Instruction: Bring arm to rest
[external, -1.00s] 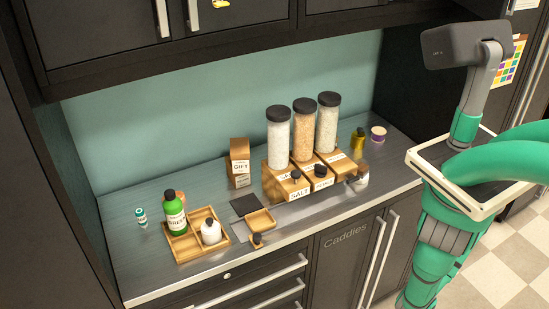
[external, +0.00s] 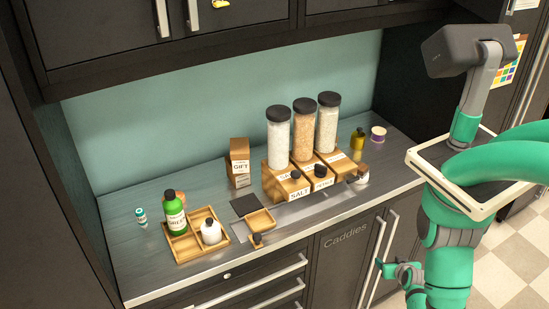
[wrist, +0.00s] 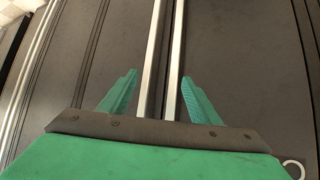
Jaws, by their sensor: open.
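My gripper (wrist: 160,100) is open and empty in the wrist view. Its two green fingers stand apart, one on each side of a pair of long metal cabinet handles (wrist: 161,45). I cannot tell whether the fingers touch anything. In the external view my gripper (external: 384,268) shows low at the right, in front of the dark cabinet doors below the counter. My green arm hangs down beside the counter's right end.
The counter (external: 140,275) holds a wooden tray (external: 183,255) with a green bottle (external: 174,213) and a white bottle (external: 210,232). Several jars stand on a wooden rack (external: 270,180) further right. Checkered floor (external: 500,275) shows at the right.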

